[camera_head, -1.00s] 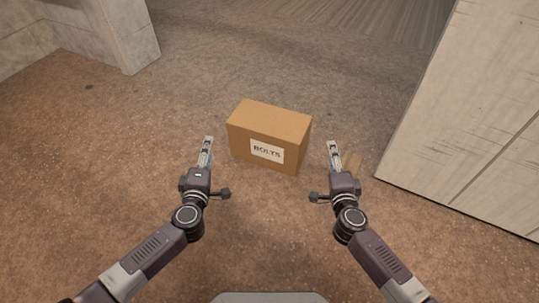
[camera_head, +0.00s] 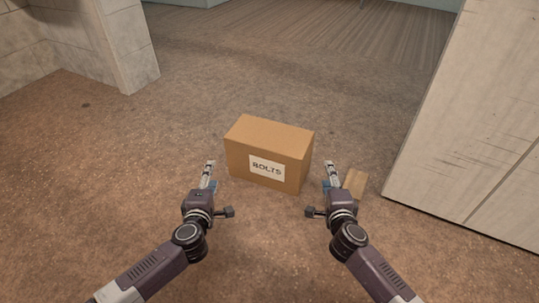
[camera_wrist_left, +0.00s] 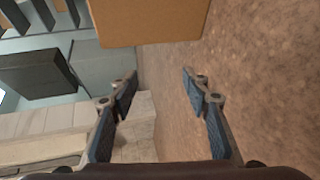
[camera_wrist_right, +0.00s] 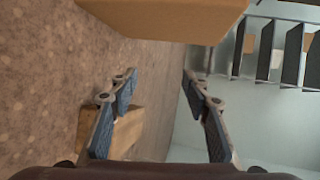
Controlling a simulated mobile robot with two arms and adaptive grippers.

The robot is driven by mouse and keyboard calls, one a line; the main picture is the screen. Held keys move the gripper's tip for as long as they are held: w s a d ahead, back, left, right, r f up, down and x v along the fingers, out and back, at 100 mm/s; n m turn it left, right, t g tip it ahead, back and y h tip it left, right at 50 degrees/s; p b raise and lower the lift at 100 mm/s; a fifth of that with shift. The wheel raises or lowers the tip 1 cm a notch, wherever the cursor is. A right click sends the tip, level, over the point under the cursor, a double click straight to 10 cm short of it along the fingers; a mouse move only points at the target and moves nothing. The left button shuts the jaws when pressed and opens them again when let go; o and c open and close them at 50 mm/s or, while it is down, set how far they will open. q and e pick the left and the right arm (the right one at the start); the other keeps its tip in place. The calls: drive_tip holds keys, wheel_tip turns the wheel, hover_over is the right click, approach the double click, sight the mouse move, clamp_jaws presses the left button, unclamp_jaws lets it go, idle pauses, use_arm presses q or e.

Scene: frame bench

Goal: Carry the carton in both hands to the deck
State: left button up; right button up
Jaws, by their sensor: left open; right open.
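A brown cardboard carton (camera_head: 272,135) with a white BOLTS label stands upright, seemingly on the brown floor, ahead of and between my grippers. It also shows at the top of the left wrist view (camera_wrist_left: 150,20) and the right wrist view (camera_wrist_right: 165,18). My left gripper (camera_head: 211,166) is open, just left of the carton's near left side. My right gripper (camera_head: 330,168) is open, just right of its near right side. Both hold nothing, and gaps show between their fingers and the carton. I cannot make out which surface is the deck.
A small wooden block (camera_head: 355,183) lies beside my right gripper; the right wrist view shows it too (camera_wrist_right: 125,130). A large pale panel (camera_head: 470,120) stands at the right. A concrete pillar (camera_head: 122,45) stands at the far left. Floor beyond the carton is clear.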

use_arm(q)
drive_tip(key=x, duration=1.1)
use_arm(e)
drive_tip(key=x, duration=1.1)
use_arm(q)
drive_tip(key=shift+w+f, duration=0.1)
drive_tip(key=shift+w, duration=0.25)
use_arm(e)
drive_tip(key=shift+w+f, duration=0.15)
drive_tip(key=shift+w, duration=0.2)
use_arm(q)
drive_tip(key=shift+w+d, duration=0.15)
use_arm(e)
drive_tip(key=shift+w+a, duration=0.15)
drive_tip(key=shift+a, duration=0.05)
use_arm(q)
drive_tip(key=shift+d, duration=0.6)
use_arm(e)
drive_tip(key=shift+a, duration=0.55)
use_arm(q)
drive_tip(key=shift+d, duration=0.1)
use_arm(e)
drive_tip(key=shift+a, duration=0.1)
